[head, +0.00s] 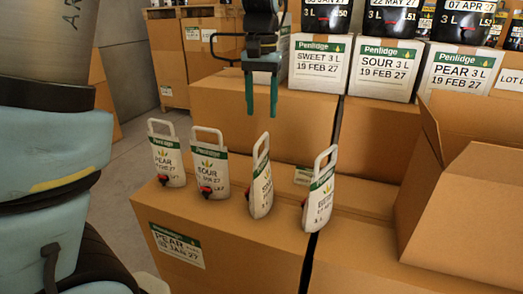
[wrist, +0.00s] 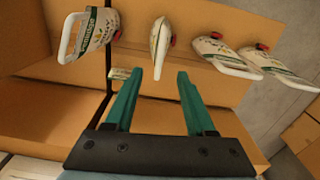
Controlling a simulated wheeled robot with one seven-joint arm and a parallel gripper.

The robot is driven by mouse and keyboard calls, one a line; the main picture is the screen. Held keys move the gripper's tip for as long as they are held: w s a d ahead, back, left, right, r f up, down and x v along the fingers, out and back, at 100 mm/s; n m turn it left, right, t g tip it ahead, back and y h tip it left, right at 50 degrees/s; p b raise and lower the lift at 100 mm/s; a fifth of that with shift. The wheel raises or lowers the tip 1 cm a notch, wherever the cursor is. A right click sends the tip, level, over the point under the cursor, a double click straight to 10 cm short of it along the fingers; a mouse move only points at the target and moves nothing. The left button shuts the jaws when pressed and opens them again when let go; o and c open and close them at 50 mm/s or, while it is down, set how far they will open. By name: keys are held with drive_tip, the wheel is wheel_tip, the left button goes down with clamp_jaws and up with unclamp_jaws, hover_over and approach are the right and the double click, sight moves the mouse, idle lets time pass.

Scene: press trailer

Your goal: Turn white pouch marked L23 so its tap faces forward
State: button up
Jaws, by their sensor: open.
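Four white pouches with loop handles and green labels stand in a row on a cardboard box. A PEAR pouch (head: 168,162) and a SOUR pouch (head: 210,170) show red taps towards the head camera. A third pouch (head: 261,187) and a fourth pouch (head: 319,197) are turned, with taps at their left edges. I cannot read L23 on any of them. My gripper (head: 261,112) is open and empty above and behind the row. In the wrist view, its fingers (wrist: 160,75) straddle the line of the third pouch (wrist: 161,42), apart from it.
The supporting box (head: 235,235) has a dark gap along its right side. An open carton (head: 465,200) with raised flaps stands at the right. Stacked boxes with white Penlidge cartons (head: 383,70) and dark containers stand behind. Grey floor (head: 130,165) shows at the left.

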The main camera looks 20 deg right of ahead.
sight(261, 138)
drive_tip(key=shift+m, duration=0.4)
wheel_tip(261, 138, down, 10)
drive_tip(key=b, duration=0.7)
clamp_jaws()
